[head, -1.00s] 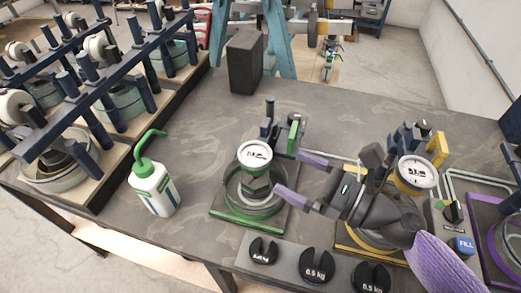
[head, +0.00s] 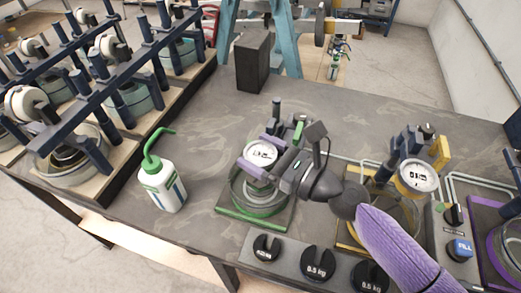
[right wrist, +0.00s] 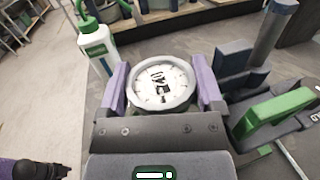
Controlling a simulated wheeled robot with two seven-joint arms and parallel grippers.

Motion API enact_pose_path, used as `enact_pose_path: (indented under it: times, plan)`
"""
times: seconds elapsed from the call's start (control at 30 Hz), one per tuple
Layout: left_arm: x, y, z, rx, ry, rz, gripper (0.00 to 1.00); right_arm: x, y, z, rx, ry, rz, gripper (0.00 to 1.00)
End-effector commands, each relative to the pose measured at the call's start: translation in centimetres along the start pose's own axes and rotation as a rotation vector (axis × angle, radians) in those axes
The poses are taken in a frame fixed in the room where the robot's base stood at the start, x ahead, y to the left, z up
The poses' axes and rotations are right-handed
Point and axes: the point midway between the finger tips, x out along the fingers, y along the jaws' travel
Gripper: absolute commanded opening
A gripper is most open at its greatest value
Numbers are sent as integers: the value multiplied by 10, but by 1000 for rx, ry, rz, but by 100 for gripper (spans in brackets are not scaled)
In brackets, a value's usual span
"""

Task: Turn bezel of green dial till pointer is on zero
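The green dial (head: 261,152) has a white round face and stands over a glass ring on a green-edged base (head: 257,221). It also shows in the right wrist view (right wrist: 161,84). Its pointer and scale are too small and blurred to read. My right gripper (head: 262,158) has its purple fingers on either side of the bezel; the fingers (right wrist: 162,88) flank it in the right wrist view too. They are apart with the dial between them. I cannot tell whether they touch the rim. My left gripper does not show.
A white bottle with green spout (head: 163,185) stands left of the dial. A yellow dial station (head: 416,177) is to the right. Black slotted weights (head: 318,264) sit along the front. A dark block (head: 253,61) stands behind. Several frames with dials fill the left side.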

Motion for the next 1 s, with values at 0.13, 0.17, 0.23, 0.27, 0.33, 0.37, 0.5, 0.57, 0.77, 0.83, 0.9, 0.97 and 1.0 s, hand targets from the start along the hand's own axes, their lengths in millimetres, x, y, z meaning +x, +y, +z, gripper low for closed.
enact_pose_path:
  times: [0.13, 0.17, 0.23, 0.27, 0.33, 0.37, 0.5, 0.57, 0.77, 0.83, 0.9, 0.97, 1.0]
  plan:
    - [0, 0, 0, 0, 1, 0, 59, 0, 0, 0, 0, 0, 0, 28]
    - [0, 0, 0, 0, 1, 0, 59, 0, 0, 0, 0, 0, 0, 26]
    - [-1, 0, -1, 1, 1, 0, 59, 0, 0, 0, 0, 0, -3, 26]
    - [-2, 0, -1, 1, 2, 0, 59, 0, 0, 1, 0, 0, -5, 26]
    - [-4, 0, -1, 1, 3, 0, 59, 0, 0, 2, 0, -1, -16, 26]
    - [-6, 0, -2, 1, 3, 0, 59, 0, 0, 2, 0, -2, -23, 26]
    - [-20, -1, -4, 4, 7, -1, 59, 0, 0, 5, 3, -3, -85, 26]
    - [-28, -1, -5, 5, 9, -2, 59, 0, 0, 6, 2, -4, -123, 26]
    - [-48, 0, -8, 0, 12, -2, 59, 0, 1, 6, 4, -4, -279, 26]
    - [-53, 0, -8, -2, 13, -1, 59, 1, 1, 5, 3, -4, -334, 26]
    - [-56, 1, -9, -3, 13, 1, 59, 1, 1, 4, 4, -5, -388, 26]
    - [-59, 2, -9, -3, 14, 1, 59, 1, 1, 3, 4, -4, -432, 26]
    - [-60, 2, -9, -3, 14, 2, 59, 1, 0, 3, 3, -4, -459, 26]
